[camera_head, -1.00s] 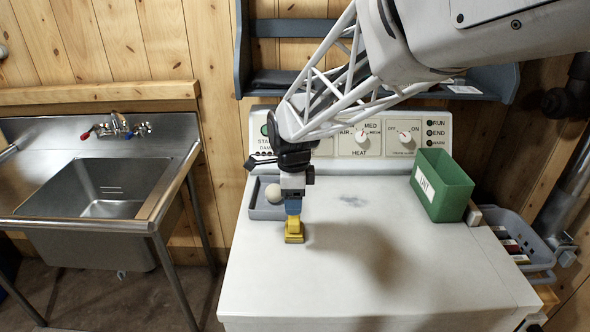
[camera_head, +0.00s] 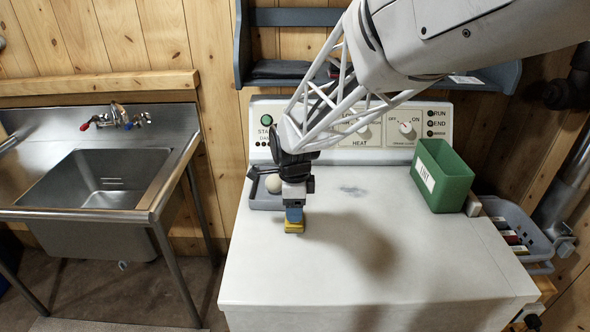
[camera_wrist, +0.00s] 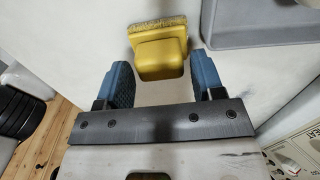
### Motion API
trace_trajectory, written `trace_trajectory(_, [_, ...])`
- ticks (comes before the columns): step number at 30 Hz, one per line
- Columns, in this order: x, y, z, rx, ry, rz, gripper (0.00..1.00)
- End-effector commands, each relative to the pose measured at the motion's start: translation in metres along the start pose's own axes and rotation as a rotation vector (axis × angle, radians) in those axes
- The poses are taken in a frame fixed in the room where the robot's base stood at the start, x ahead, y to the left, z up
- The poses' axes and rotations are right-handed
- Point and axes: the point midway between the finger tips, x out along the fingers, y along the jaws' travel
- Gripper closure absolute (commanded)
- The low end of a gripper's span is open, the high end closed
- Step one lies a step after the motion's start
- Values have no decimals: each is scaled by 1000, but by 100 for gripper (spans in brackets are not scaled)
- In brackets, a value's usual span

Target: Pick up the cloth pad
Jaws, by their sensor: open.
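The cloth pad (camera_head: 293,228) is a yellow block with a fuzzy brownish layer along one edge. It lies on the white machine top, just in front of the small grey tray. In the wrist view the pad (camera_wrist: 160,58) has its raised yellow grip towards my fingers. My gripper (camera_head: 294,214) is above it, pointing down. The wrist view shows my gripper (camera_wrist: 162,80) open, its blue fingers either side of the grip's line, with visible gaps and nothing held. In the head view the fingers hide part of the pad.
The small grey tray (camera_head: 258,203) holds a pale ball (camera_head: 273,184). A green box (camera_head: 447,182) stands at the back right, and a grey basket (camera_head: 540,243) hangs beside the machine. The white top (camera_head: 350,280) is clear in front, with a dark smudge behind. A sink (camera_head: 95,180) is left.

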Motion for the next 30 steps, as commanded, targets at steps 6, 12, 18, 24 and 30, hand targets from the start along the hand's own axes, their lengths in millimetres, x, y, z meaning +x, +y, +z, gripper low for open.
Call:
trace_trajectory(6, [13,0,0,0,0,0,38])
trace_trajectory(12, [14,0,0,0,0,-1,38])
trace_trajectory(18, [14,0,0,0,0,0,38])
trace_trajectory(24, [14,0,0,0,0,0,48])
trace_trajectory(30, [14,0,0,0,0,0,75])
